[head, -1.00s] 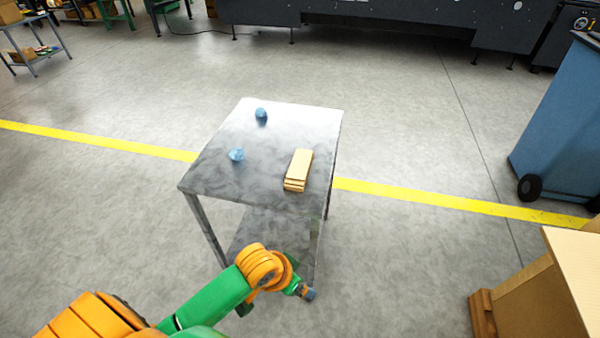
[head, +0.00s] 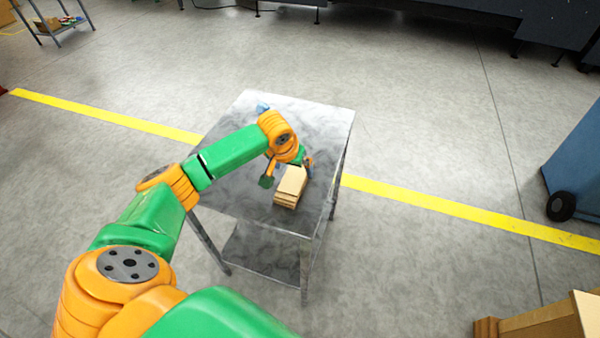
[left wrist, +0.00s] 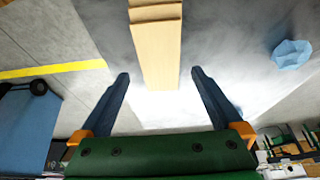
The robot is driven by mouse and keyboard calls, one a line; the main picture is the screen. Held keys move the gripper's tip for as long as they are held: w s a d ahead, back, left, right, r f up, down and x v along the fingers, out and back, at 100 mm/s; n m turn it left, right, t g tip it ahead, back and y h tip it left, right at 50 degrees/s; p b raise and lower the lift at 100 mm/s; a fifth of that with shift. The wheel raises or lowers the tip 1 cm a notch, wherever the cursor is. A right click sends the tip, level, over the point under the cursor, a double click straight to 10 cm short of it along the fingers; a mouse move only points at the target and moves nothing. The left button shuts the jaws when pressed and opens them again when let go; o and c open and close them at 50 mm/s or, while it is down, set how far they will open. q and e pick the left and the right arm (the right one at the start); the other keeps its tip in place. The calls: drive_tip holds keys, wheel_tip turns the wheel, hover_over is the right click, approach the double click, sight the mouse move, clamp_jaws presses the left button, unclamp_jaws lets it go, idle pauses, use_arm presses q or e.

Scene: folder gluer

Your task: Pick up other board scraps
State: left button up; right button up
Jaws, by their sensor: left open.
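A small stack of tan board pieces (head: 290,187) lies on the grey metal table, toward its front right. It also shows in the left wrist view (left wrist: 157,50), between and beyond the two fingers. My left gripper (head: 288,172) is open above the far end of the stack, with one finger to either side of it. No contact with the boards can be made out. In the left wrist view the open fingers (left wrist: 159,76) are well apart. My right gripper is not in view.
The metal table (head: 325,125) has a lower shelf. A blue crumpled piece (head: 262,107) lies at its far left; one also shows in the wrist view (left wrist: 291,54). A blue wheeled bin (head: 578,165) stands at right, and a wooden box (head: 540,322) at lower right.

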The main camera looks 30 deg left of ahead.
sight(295, 175)
use_arm(q)
drive_tip(key=x, duration=0.3)
drive_tip(key=shift+s+a+f, duration=0.1)
drive_tip(key=shift+s+f, duration=0.1)
drive_tip(key=shift+f, duration=0.3)
drive_tip(key=shift+w+f, duration=0.15)
drive_tip(key=shift+w, duration=0.2)
drive_tip(key=shift+s, duration=0.25)
drive_tip(key=c, duration=1.3)
drive_tip(key=shift+o, duration=0.2)
drive_tip(key=shift+w, duration=0.1)
